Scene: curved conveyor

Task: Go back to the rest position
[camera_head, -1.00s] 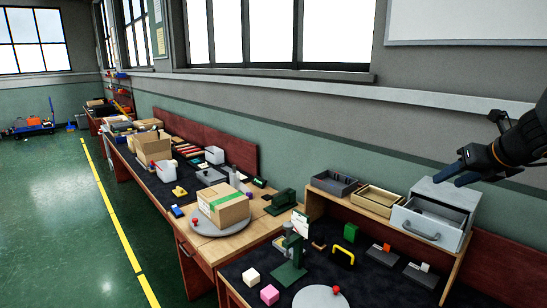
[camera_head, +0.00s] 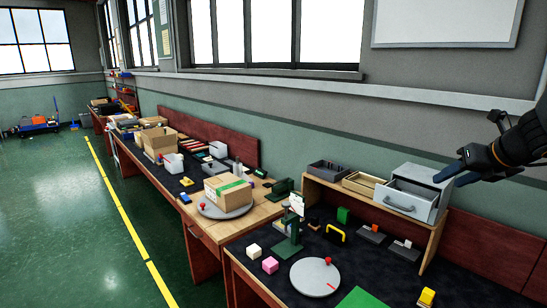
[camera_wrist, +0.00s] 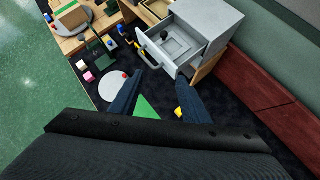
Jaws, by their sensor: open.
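My gripper (camera_head: 454,177) is at the right of the head view, raised in front of the grey drawer box (camera_head: 428,176) on the wooden shelf. In the wrist view my gripper (camera_wrist: 165,88) has its two dark fingers spread apart with nothing between them. The grey drawer box shows there too (camera_wrist: 210,25), with its drawer (camera_wrist: 160,50) pulled out. A small dark round thing (camera_wrist: 164,36) lies in the drawer. The gripper looks apart from the box, but the exact gap is hard to tell.
A round grey plate (camera_head: 315,277) with a red knob, a green sheet (camera_head: 362,299), a yellow block (camera_head: 427,297), white and pink cubes (camera_head: 270,265) and a green stand (camera_head: 288,238) are on the dark bench. A carton (camera_head: 228,191) stands farther back.

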